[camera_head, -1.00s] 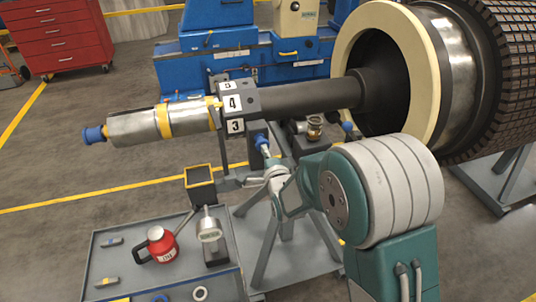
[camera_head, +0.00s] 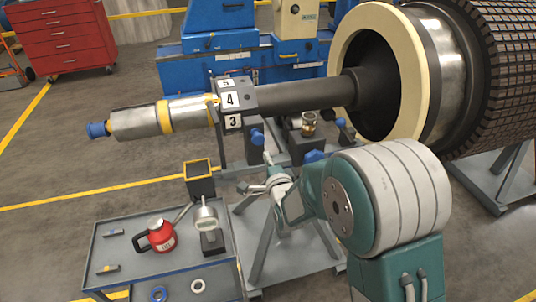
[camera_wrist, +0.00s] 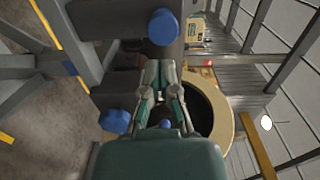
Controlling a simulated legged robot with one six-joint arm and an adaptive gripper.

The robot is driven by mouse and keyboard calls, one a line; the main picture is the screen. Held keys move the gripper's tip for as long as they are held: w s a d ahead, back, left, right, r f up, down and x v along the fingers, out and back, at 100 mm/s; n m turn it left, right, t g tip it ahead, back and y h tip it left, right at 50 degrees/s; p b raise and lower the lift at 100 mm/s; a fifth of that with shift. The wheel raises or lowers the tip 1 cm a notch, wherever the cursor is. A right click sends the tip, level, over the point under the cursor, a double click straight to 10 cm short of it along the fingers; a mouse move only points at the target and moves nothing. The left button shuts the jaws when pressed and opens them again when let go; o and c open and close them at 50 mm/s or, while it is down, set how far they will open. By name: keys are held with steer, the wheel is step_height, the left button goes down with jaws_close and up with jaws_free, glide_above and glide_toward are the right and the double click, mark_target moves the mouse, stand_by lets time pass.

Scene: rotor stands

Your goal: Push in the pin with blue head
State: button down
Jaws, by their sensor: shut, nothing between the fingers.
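A blue pin head (camera_head: 257,136) shows under the block numbered 5, 4, 3 (camera_head: 231,100), at the shaft's support. A second blue head (camera_head: 314,156) is just above my arm, and a third (camera_head: 341,123) is farther right, by the large ring. In the wrist view one blue head (camera_wrist: 162,27) is beyond the fingertips and another (camera_wrist: 115,121) is to the left. I cannot tell how far each pin is in. My gripper (camera_head: 248,188) is shut and empty, below the first blue head and apart from it; its fingers also show in the wrist view (camera_wrist: 160,68).
A grey tray table (camera_head: 125,225) at lower left holds a red can (camera_head: 160,235), a dial gauge (camera_head: 206,217), rings and small tools. The dark shaft (camera_head: 300,95) and pale ring (camera_head: 350,40) are above my arm. Grey stand legs (camera_head: 262,250) lie below it.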

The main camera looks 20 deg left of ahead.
steer(key=v, duration=0.8)
steer(key=s+d+r+n+g+h, duration=0.1)
steer(key=d+r+n+g+h, duration=0.2)
steer(key=d, duration=0.5)
steer(key=d+r+n+h, duration=0.25)
steer(key=d+r, duration=0.25)
steer(key=d, duration=0.3)
steer(key=s+d+r+n+g+h, duration=0.1)
steer(key=s+d+n+g+h, duration=0.1)
steer(key=s+d, duration=0.4)
steer(key=s+d+r+n+g+h, duration=0.1)
steer(key=s+d, duration=0.6)
steer(key=s, duration=0.7)
steer(key=n+g+h, duration=0.1)
steer(key=n+g, duration=0.1)
steer(key=g, duration=0.1)
steer(key=shift+s+d+r+n, duration=0.2)
steer(key=shift+d+r+n, duration=0.1)
steer(key=shift+r+n, duration=0.1)
